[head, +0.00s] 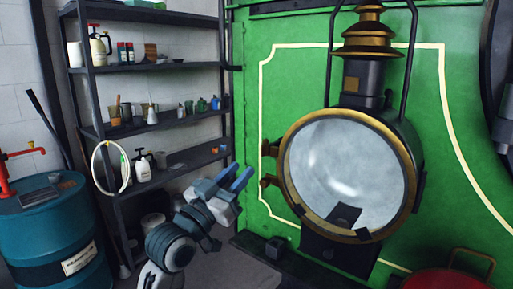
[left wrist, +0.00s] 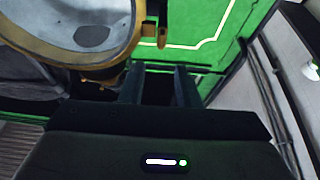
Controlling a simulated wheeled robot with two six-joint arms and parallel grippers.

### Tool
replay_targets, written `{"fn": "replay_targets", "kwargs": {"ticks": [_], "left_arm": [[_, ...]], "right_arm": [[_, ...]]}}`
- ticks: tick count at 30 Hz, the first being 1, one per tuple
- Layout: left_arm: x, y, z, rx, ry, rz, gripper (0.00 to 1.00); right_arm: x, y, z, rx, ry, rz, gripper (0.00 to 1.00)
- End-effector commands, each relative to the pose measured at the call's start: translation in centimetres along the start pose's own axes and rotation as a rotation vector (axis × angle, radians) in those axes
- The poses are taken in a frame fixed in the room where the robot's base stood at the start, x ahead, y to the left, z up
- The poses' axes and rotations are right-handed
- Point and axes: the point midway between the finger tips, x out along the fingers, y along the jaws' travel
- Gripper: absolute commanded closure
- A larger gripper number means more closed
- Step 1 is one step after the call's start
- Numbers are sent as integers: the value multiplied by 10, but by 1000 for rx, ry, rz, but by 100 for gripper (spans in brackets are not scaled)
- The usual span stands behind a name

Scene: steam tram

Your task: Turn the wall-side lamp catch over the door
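The lamp (head: 383,115) is a dark body with a brass chimney and a round, brass-rimmed glass door (head: 340,170) that appears closed. Two small brass pieces, upper (head: 270,148) and lower (head: 267,181), stick out at the rim's left, wall-facing side; I cannot tell which is the catch. Brass pieces also show beside the rim in the left wrist view (left wrist: 162,37). My left gripper (head: 234,179) is open, its two blue fingers apart and empty, left of the lower brass piece and not visibly touching it. Its fingers show below the rim in the wrist view (left wrist: 159,85).
A green panel (head: 430,75) with a cream line stands behind the lamp. Dark shelves (head: 150,68) with cans and bottles stand at the left wall. A blue drum (head: 55,225) is at far left, and a red round object (head: 450,281) at lower right. Below the lamp is a dark ledge.

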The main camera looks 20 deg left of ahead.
Motion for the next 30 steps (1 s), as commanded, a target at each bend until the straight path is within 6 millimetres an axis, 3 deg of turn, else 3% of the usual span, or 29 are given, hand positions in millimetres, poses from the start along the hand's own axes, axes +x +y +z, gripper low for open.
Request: {"fn": "replay_targets", "kwargs": {"ticks": [3, 10, 15, 24, 28, 30], "left_arm": [[28, 0, -5, -7, 1, -1, 71], [65, 0, -3, -3, -1, -1, 71], [76, 0, -1, -1, -1, -1, 71], [78, 0, 1, 0, -1, -1, 71], [78, -1, 1, 0, -1, -2, 96], [78, -1, 1, 0, -1, -2, 100]], "right_arm": [[-16, 3, -2, -1, 0, 2, 64], [-31, 4, -4, 0, 0, 1, 64], [-34, 1, -4, 1, 0, -2, 64], [-34, -6, -4, 4, 0, -9, 64], [-34, -6, -4, 4, 0, -9, 64], [-34, -5, -4, 4, 0, -8, 64]]}}
